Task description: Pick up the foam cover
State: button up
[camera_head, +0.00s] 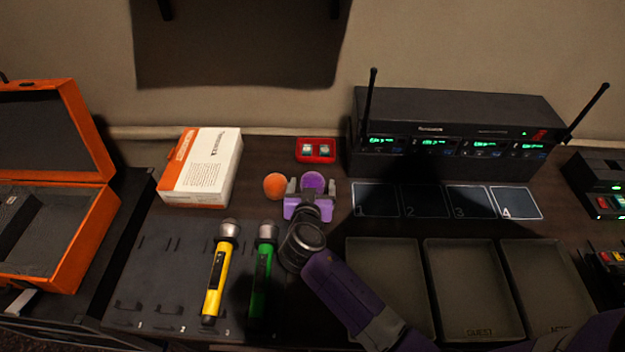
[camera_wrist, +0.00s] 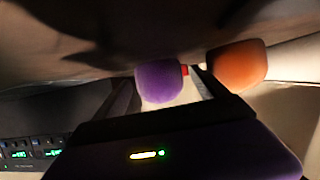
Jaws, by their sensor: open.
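Two foam covers stand on the desk. The purple foam cover (camera_head: 313,180) is between the two fingers of my gripper (camera_head: 311,187), and the orange foam cover (camera_head: 274,186) stands just left of the left finger. In the wrist view the purple cover (camera_wrist: 160,84) shows between the open fingers of my gripper (camera_wrist: 164,80), and the orange cover (camera_wrist: 237,66) is outside the right finger. The fingers are open; I cannot tell whether either touches the purple cover.
A red case (camera_head: 316,150) lies just behind the purple cover. A white and orange box (camera_head: 202,168) is to the left. Yellow (camera_head: 217,275) and green (camera_head: 263,275) microphones lie in front on a dark mat. A black receiver rack (camera_head: 455,135) with antennas stands right, behind numbered squares and trays.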

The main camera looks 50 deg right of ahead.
jog(key=shift+w+d+f, duration=0.1)
jog(key=shift+w+d, duration=0.05)
jog(key=shift+d, duration=0.05)
jog(key=c, duration=1.4)
